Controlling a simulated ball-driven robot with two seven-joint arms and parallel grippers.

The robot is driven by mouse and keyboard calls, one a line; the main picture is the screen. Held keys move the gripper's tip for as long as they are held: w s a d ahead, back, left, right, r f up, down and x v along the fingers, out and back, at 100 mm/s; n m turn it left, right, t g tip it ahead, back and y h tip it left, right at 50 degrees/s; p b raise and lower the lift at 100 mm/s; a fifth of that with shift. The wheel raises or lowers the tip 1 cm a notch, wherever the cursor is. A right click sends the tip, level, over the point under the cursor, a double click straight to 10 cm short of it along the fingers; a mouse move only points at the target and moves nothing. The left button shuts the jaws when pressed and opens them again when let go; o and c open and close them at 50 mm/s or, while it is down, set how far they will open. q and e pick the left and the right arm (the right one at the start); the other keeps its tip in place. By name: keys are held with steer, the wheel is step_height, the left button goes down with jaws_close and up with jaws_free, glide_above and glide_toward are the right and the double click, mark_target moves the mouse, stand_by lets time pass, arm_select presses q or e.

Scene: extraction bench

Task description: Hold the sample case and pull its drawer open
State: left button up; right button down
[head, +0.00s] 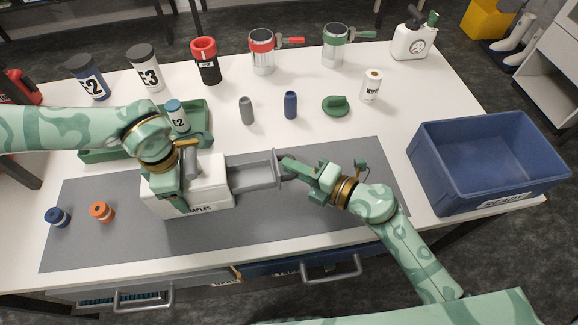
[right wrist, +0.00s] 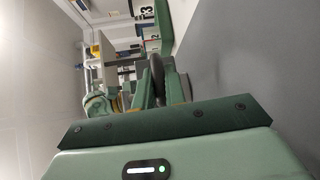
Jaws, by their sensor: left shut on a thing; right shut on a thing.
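The white sample case (head: 212,196), marked with partly hidden letters, sits on the grey mat. Its grey drawer (head: 253,172) is out on the case's right side, and the part that shows looks empty. My left gripper (head: 184,192) is shut on the case from above and hides part of its top and front. My right gripper (head: 290,170) is shut on the drawer's handle at the drawer's right end. In the right wrist view the dark rounded handle (right wrist: 157,75) shows between the fingers.
A blue crate (head: 478,207) stands at the right. A blue cap (head: 57,217) and an orange cap (head: 102,212) lie on the mat (head: 290,222) at the left. A green tray (head: 98,155) with a bottle is behind my left arm. Several bottles and mugs line the back.

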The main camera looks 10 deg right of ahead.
arm_select(q)
steer(key=shift+a, duration=0.15)
arm_select(e)
steer(key=c, duration=1.5)
jaws_free()
steer(key=shift+d, duration=0.15)
steer(key=shift+o, duration=0.2)
arm_select(q)
steer(key=shift+s+f, duration=0.1)
arm_select(e)
steer(key=v, duration=1.2)
steer(key=shift+w, duration=0.1)
arm_select(q)
steer(key=o, duration=1.3)
